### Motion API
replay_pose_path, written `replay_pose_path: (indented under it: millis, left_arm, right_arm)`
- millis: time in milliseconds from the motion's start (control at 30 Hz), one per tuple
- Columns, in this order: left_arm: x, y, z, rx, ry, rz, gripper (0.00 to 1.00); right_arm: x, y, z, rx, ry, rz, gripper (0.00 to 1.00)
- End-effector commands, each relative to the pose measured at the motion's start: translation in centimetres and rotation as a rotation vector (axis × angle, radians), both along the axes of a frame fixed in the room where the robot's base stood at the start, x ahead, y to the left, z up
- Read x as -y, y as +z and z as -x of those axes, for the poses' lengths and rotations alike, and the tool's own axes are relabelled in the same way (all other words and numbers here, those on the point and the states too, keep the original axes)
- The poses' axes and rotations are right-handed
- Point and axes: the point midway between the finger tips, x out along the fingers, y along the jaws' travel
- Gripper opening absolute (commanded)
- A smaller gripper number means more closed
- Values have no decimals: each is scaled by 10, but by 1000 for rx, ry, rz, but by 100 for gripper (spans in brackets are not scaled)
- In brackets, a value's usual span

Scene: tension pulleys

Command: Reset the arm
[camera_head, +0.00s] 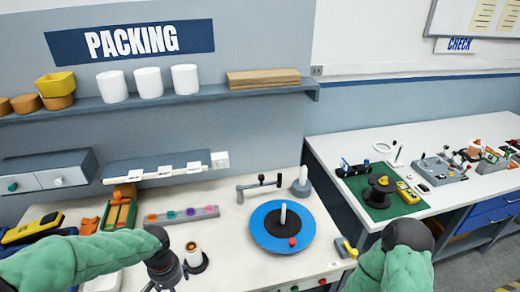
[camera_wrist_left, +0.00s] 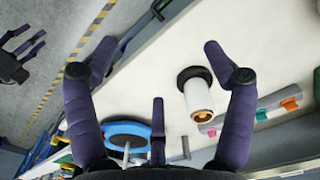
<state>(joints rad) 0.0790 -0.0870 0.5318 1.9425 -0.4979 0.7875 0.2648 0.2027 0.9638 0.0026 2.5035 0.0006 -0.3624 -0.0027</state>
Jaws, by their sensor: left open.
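My left gripper (camera_head: 165,285) is at the bottom of the head view, left of a small white-and-copper roll on a black base (camera_head: 193,256). In the left wrist view its dark fingers (camera_wrist_left: 158,75) are spread and empty, and the roll (camera_wrist_left: 198,97) shows apart from them, near the right finger. A grey lever arm with a black knob (camera_head: 260,184) stands behind a blue disc (camera_head: 262,236). My right arm comes in at lower right; its hand is outside the head view. In the left wrist view the dark right gripper (camera_wrist_left: 22,48) has its fingers spread and empty.
A strip with coloured knobs (camera_head: 182,214) and orange and yellow tools (camera_head: 119,213) lie left on the white bench. A yellow-handled part (camera_head: 346,247) lies at its right edge. A second table (camera_head: 450,141) holds a green mat (camera_head: 380,192) and several devices.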

Motion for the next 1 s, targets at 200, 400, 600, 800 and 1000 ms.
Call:
replay_pose_path:
  millis: [200,400,600,800,1000]
  left_arm:
    - [9,-15,0,-4,-5,27,83]
    - [23,-38,0,-8,-11,70,83]
    - [42,-70,4,-14,-12,130,83]
    - [71,-118,12,-20,1,213,83]
    - [106,-181,32,-23,50,304,83]
  right_arm:
    - [0,-2,0,1,0,0,49]
    - [0,-6,-1,2,-1,0,49]
    - [0,-11,0,0,0,0,49]
    - [0,-19,0,1,0,0,49]
    - [0,-30,0,1,0,0,49]
